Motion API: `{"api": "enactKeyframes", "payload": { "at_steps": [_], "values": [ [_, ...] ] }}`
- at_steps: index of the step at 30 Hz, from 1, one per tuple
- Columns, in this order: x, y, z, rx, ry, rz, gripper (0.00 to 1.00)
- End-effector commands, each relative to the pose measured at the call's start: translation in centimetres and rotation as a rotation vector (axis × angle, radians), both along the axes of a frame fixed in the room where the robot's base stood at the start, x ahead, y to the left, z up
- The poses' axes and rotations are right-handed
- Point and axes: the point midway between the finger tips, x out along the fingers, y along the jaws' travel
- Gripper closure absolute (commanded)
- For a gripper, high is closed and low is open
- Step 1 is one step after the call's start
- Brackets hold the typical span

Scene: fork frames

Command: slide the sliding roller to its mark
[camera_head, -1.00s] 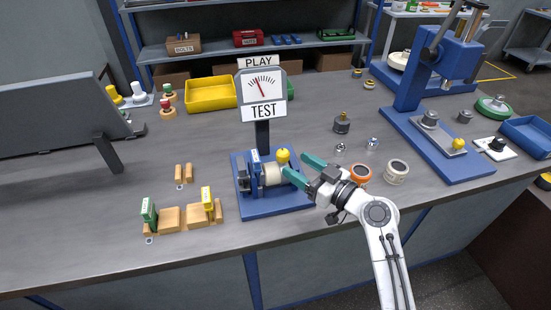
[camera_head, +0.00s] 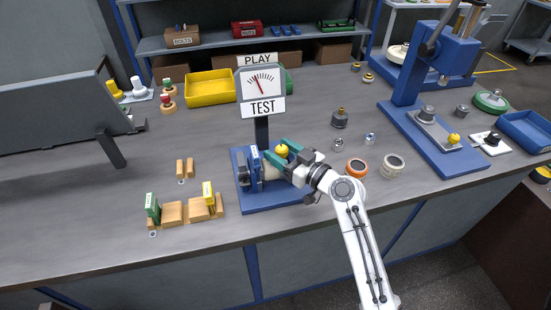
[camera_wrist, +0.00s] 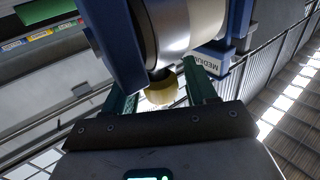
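The test stand has a blue base (camera_head: 270,203), a cream roller (camera_head: 268,173) and a yellow ball knob (camera_head: 281,150) beside it. In the wrist view the pale roller (camera_wrist: 178,25) is large at the top, with the yellow knob (camera_wrist: 163,90) below it. My gripper (camera_head: 281,154) has teal fingers and reaches in from the right. In the wrist view its fingers (camera_wrist: 162,92) stand on either side of the knob, with small gaps visible, so it looks open. My gripper partly hides the roller. I cannot make out the roller's mark.
A gauge (camera_head: 261,85) labelled TEST and PLAY rises behind the roller, its needle left of centre. Wooden blocks with green and yellow tags (camera_head: 172,212) lie left. An orange ring (camera_head: 356,168) and several small metal parts lie right. A blue press (camera_head: 430,140) stands farther right.

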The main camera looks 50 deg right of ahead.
Motion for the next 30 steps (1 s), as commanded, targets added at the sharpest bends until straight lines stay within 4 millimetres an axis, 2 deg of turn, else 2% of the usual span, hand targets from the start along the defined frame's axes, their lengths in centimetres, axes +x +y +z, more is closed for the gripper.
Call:
{"api": "enactKeyframes", "payload": {
  "at_steps": [2, 14, 30],
  "values": [
    [-0.02, 0.0, 0.0, 0.0, 0.0, 0.0, 0.52],
    [-0.03, -0.01, 0.0, 0.0, 0.0, 0.0, 0.9],
    [-0.14, -0.2, -0.05, 0.0, -0.001, 0.0, 0.9]
  ]
}}
